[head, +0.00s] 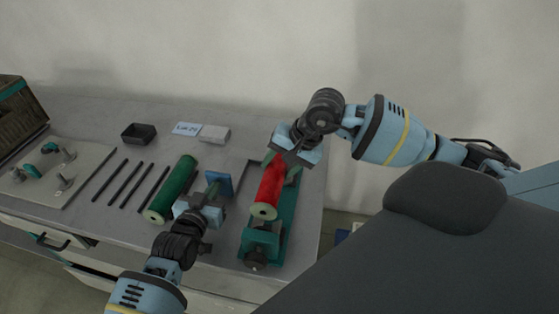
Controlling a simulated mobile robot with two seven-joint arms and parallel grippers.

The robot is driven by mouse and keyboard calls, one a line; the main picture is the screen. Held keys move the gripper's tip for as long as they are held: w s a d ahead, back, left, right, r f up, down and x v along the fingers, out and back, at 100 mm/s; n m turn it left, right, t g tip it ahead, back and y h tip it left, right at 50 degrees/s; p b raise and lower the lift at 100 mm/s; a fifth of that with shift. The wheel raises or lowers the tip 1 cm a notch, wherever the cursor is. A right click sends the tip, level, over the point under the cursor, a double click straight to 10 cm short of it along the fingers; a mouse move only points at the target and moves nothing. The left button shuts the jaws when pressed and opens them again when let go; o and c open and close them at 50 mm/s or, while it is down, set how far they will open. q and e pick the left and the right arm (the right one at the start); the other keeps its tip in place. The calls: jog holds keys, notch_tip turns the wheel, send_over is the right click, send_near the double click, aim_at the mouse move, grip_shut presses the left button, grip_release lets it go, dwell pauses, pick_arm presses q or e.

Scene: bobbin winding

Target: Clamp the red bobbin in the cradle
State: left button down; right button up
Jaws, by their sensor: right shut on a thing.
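The red bobbin (271,186) has a pale near end and lies lengthwise over the teal cradle (285,217), at the right part of the table. Whether it rests fully in the cradle cannot be seen. A dark round knob (256,258) is on the cradle's near end block. My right gripper (281,166) is shut on the far part of the red bobbin, a finger on each side. My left gripper (212,192) is low over the table, left of the cradle and apart from the red bobbin. Its finger gap is not clear.
A green bobbin (173,187) lies left of my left gripper. Several dark rods (128,183) and a pale board with small parts (62,170) lie further left. A black tray (139,133), a label (187,128) and a grey block (215,134) are at the back.

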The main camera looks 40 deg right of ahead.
pick_arm(q)
jog(key=shift+d, duration=0.1)
pick_arm(e)
jog(key=shift+f, duration=1.8)
jog(key=shift+f, duration=0.1)
pick_arm(q)
jog(key=shift+s, duration=0.1)
pick_arm(e)
jog(key=shift+f, duration=1.3)
jog(key=o, duration=1.2)
jog(key=shift+r, duration=0.1)
